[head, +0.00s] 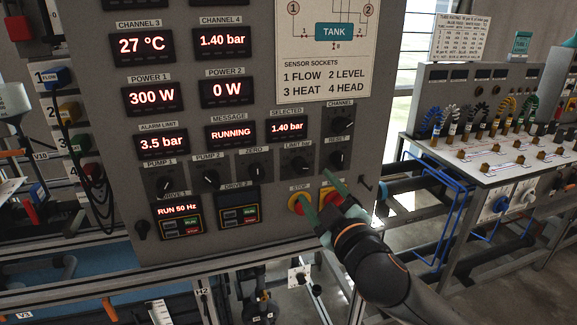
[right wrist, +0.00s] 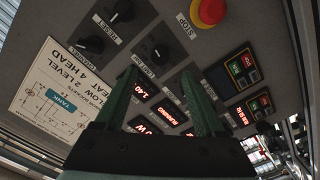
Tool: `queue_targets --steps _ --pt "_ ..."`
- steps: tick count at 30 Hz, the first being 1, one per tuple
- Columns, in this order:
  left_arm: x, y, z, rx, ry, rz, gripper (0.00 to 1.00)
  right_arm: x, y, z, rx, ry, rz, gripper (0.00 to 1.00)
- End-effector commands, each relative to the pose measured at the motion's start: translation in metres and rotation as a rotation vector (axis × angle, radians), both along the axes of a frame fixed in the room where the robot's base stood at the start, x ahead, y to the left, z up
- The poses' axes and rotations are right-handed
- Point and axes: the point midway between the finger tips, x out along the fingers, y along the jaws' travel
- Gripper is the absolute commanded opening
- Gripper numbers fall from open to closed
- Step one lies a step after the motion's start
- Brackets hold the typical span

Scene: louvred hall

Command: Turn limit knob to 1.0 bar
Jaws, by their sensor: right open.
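The limit knob (head: 298,161) is a dark round knob in the panel's lower knob row, under the label "LIMIT BAR". Its scale is too small to read. The alarm limit display (head: 162,144) reads 3.5 bar. My right gripper (head: 322,197) has green fingers, open and empty, below and to the right of the knob in the head view. In the right wrist view the limit knob (right wrist: 160,52) shows just beyond the gap between the open fingertips (right wrist: 160,73). I see no contact. My left gripper is out of view.
A red and yellow stop button (head: 297,203) sits by my right fingers, which partly cover it. The zero knob (head: 254,166) and reset knob (head: 338,158) flank the limit knob. The selected display (head: 287,127) reads 1.40 bar. A bench (head: 490,165) stands at right.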

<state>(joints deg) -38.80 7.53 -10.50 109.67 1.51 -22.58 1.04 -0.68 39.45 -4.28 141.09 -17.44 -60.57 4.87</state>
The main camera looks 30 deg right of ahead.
Motion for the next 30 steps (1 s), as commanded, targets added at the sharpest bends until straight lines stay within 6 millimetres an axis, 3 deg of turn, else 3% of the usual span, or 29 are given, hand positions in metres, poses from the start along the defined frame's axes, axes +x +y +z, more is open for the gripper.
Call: queue_targets --steps 18,30 --pt "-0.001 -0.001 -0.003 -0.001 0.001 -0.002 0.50 0.083 -0.020 0.001 -0.001 -0.001 0.000 0.71" --pt "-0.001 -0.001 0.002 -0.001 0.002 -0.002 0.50 0.089 -0.021 0.000 -0.003 0.001 0.001 0.71"
